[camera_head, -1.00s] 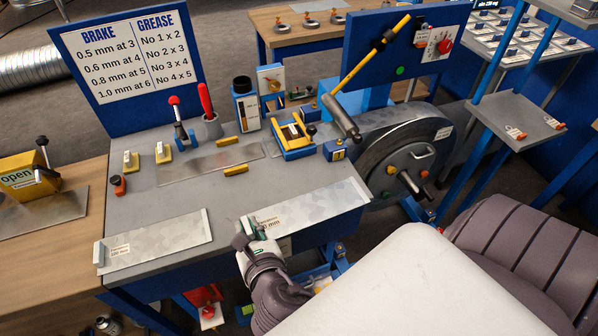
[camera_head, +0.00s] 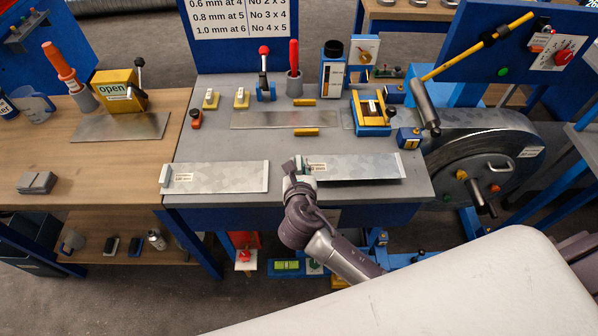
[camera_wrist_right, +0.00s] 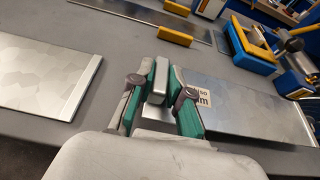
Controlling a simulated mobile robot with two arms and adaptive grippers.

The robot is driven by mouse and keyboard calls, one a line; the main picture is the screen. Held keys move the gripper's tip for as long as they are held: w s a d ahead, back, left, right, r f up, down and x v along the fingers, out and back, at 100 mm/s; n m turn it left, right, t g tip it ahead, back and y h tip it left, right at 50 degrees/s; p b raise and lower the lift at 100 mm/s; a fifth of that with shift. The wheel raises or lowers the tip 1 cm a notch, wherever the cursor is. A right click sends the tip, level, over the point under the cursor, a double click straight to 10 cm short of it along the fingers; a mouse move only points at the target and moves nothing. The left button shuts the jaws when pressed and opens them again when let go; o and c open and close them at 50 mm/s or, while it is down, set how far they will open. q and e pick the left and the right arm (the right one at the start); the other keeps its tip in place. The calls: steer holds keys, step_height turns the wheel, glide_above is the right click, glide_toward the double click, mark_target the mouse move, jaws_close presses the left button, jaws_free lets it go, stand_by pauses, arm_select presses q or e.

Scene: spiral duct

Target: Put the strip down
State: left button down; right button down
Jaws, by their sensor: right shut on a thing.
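A galvanised metal strip (camera_head: 360,166) with a small paper label lies level over the front right of the grey bench. A dark shadow shows under its front edge; I cannot tell if it touches the bench. My right gripper (camera_head: 298,172) is shut on the strip's left end. In the right wrist view the green-padded fingers (camera_wrist_right: 160,88) pinch the strip's end, and the strip (camera_wrist_right: 245,108) extends to the right. My left gripper is not in view.
A second labelled strip (camera_head: 215,178) lies left of the held one, across a narrow gap. Behind are a plain sheet (camera_head: 270,119), yellow blocks (camera_head: 306,132) and a blue-yellow tool (camera_head: 371,115). A coil machine (camera_head: 480,160) stands right. Bare bench (camera_head: 215,145) lies between.

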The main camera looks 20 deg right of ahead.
step_height(320, 180, down, 3)
steer(key=shift+r, duration=0.1)
steer(key=c, duration=1.1)
jaws_free()
steer(key=shift+s, duration=0.1)
steer(key=v, duration=1.2)
steer(key=shift+r+b, duration=0.1)
steer(key=shift+b, duration=0.25)
